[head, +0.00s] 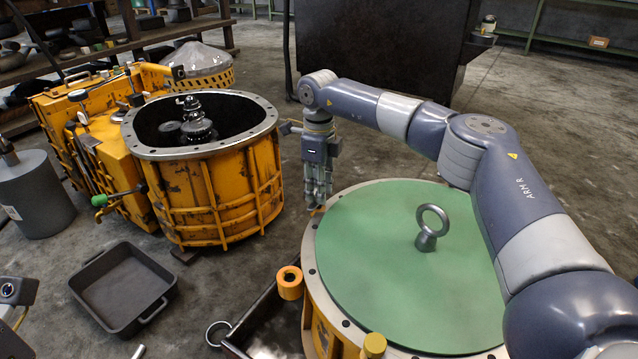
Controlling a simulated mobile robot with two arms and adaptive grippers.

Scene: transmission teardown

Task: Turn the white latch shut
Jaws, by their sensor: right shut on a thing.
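My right gripper (317,203) points down at the far left rim of the round housing with the green lid (385,250). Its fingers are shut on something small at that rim. I cannot make out the white latch clearly; the fingers cover that spot, and only a small tan bit shows by the tips. An orange knob (290,282) and a yellow knob (373,346) sit along the same rim. A part of my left gripper (14,300) shows at the left edge; its fingers cannot be made out.
A grey ring bolt (427,242) stands up from the green lid. An open yellow housing (215,185) with dark shafts inside stands left of my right gripper. A black tray (122,288) and a grey cylinder (35,195) are on the floor at left.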

